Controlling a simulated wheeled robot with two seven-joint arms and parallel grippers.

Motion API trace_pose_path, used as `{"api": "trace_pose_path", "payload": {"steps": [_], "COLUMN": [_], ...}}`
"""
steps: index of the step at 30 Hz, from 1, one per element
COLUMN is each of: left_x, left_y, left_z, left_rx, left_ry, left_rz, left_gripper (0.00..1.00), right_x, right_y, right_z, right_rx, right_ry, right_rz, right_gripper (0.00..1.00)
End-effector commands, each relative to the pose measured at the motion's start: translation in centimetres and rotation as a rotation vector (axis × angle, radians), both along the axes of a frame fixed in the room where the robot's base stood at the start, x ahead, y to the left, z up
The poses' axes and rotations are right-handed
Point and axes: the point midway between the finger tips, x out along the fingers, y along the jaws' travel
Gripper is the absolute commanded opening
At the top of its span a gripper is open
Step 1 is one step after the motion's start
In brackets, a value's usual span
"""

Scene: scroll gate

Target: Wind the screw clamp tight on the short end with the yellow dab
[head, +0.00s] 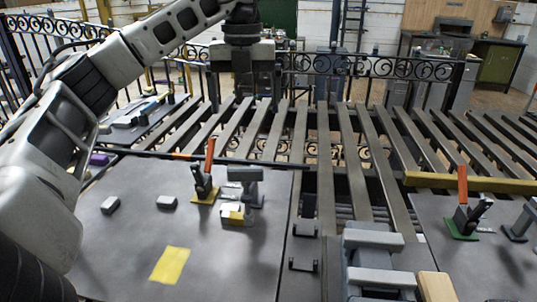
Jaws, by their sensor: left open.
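My left gripper (244,92) hangs pointing down at the upper middle, beyond the left table, its fingers apart with nothing seen between them. A grey screw-clamp-like block (246,182) stands on the left table, with a yellow patch (233,212) at its foot. I cannot tell whether any screw is tight.
Long dark slats (352,170) span behind and between the left table (120,265) and right table (480,275).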

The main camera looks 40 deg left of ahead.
Motion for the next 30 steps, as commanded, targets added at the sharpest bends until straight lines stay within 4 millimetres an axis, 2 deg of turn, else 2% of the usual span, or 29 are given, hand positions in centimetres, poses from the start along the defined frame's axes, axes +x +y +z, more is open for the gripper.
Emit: {"api": "trace_pose_path", "payload": {"steps": [7,17,19,24,30], "left_x": [-0.1,-0.2,-0.2,-0.2,-0.2], "left_y": [0.0,0.0,0.1,0.0,0.0], "left_z": [-4.1,-11.4,-12.0,-14.5,-15.7], "left_rx": [-0.002,-0.002,0.001,0.0,0.0], "left_ry": [0.004,0.004,0.003,0.001,0.0], "left_rz": [-0.002,-0.002,0.0,0.0,0.0], "left_gripper": [0.95,0.95,0.95,0.95,0.95], "right_x": [-0.9,-0.5,-0.4,-0.3,-0.3], "right_y": [0.2,0.9,0.9,0.9,0.9], "right_z": [-2.5,-3.7,-2.7,-2.6,-2.6], "right_rx": [0.005,0.026,0.028,0.028,0.028], "right_ry": [0.027,0.003,-0.002,-0.006,-0.007], "right_rz": [0.004,0.019,0.02,0.02,0.02], "right_gripper": [0.48,0.48,0.48,0.48,0.48]}}
